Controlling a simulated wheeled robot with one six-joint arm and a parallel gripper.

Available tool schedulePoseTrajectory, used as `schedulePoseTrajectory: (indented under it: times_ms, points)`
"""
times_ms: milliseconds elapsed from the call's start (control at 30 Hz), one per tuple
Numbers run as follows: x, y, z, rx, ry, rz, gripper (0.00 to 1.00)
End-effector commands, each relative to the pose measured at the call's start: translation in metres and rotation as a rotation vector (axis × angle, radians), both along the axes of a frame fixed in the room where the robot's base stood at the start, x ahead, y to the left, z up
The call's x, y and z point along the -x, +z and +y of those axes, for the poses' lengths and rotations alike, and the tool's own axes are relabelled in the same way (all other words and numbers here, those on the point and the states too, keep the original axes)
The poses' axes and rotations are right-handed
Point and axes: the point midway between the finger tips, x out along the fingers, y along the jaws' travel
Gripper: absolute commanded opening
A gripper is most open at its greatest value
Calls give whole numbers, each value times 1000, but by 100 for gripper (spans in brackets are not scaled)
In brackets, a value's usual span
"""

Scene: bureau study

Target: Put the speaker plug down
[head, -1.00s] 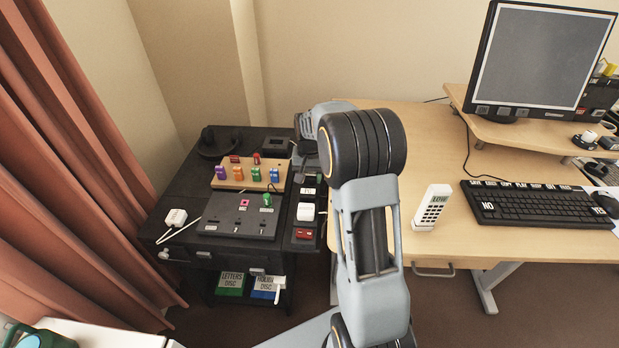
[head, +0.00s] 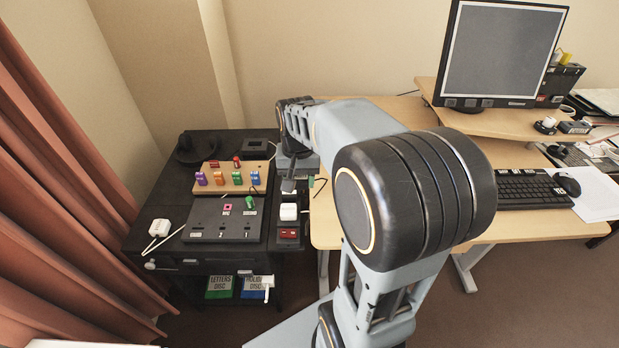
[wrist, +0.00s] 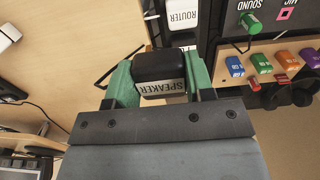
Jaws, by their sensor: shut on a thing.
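The speaker plug (wrist: 162,68) is a black block with a white SPEAKER label, held between the green fingers of my gripper (wrist: 160,80) in the wrist view. In the head view my gripper (head: 296,184) hangs over the right edge of the black table (head: 150,215), beside the wooden desk. One green fingertip shows there; the plug is hard to make out. A white block labelled ROUTER (wrist: 182,10) lies just beyond the held plug in the wrist view. I cannot tell whether the speaker plug touches anything beneath it.
A dark socket panel (head: 200,235) and a wooden board (head: 230,172) with several coloured plugs are on the black table. A white plug (head: 288,211) and a red switch (head: 289,233) line its right edge. A keyboard (head: 530,190) and monitor (head: 500,50) are on the desk.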

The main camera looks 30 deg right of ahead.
Motion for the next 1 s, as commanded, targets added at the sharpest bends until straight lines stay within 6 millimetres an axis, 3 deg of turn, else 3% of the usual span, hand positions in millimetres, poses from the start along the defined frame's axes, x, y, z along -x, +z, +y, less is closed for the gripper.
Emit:
schedulePoseTrajectory:
  times_ms: [167,500,1000]
  points:
    - [-5,26,6,-1,45,3,28]
    - [-41,67,29,-2,232,8,28]
    - [-54,91,65,-1,463,3,28]
